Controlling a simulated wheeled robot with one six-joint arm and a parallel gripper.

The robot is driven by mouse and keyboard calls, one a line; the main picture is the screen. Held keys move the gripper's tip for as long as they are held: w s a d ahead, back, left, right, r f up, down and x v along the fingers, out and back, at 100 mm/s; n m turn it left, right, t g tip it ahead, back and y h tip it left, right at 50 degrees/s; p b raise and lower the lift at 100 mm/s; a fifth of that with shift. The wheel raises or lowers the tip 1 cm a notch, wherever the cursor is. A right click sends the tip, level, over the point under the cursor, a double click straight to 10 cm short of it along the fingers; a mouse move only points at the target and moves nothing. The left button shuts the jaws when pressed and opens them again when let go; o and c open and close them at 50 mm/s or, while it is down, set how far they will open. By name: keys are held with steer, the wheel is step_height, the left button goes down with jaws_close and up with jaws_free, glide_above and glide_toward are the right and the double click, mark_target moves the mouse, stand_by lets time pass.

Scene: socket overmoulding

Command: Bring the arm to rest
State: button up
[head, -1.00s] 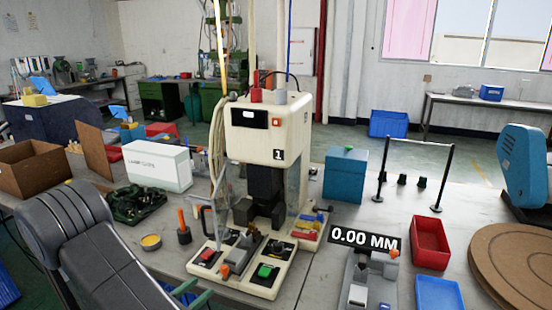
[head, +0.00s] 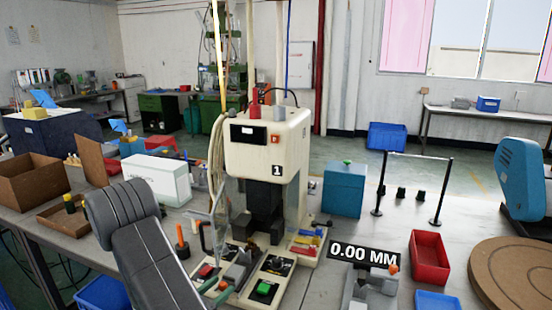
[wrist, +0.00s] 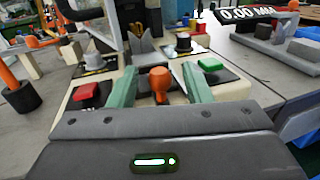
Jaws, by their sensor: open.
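My arm (head: 150,235) reaches in from the lower left of the head view, bent over the front of the table. My gripper (wrist: 160,82) is open, with its two green fingers apart in the wrist view. An orange knob (wrist: 160,78) shows between the fingers in that picture; I cannot tell how close it is. The fingers also show at the front left of the press base in the head view (head: 215,291). The cream press marked 1 (head: 268,150) stands just beyond, with a red button (wrist: 87,91) and a green button (wrist: 209,64) on its base.
A gauge reading 0.00 MM (head: 364,255) stands right of the press. A red bin (head: 429,257), a blue bin (head: 438,301) and a round wooden board (head: 515,275) lie farther right. An orange-handled tool (wrist: 14,88) stands upright on the left. A cardboard box (head: 30,181) sits far left.

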mark_target(222, 282)
steer(key=b+v, duration=0.2)
steer(key=v, duration=1.2)
steer(key=p+x, duration=0.1)
steer(key=x, duration=0.4)
steer(key=p+x, duration=0.1)
steer(key=x, duration=0.5)
steer(key=p+x, duration=0.1)
steer(key=x, duration=0.5)
steer(key=shift+w+a+r, duration=0.1)
steer(key=shift+w+a, duration=0.1)
steer(key=shift+a, duration=0.25)
steer(key=b+v, duration=0.2)
steer(key=v, duration=1.1)
steer(key=shift+w+d+r+m+g+h+p, duration=0.15)
steer(key=shift+d+m+g+h, duration=0.2)
steer(key=shift+d+g, duration=0.25)
steer(key=shift+w+d+r+m+g+h+p, duration=0.2)
steer(key=shift+d+g+h, duration=0.25)
steer(key=shift+d, duration=0.3)
steer(key=shift+w+d+r+m+g+h+p, duration=0.1)
steer(key=shift+d+m+g+h, duration=0.3)
steer(key=shift+d+g, duration=0.2)
steer(key=shift+d, duration=0.1)
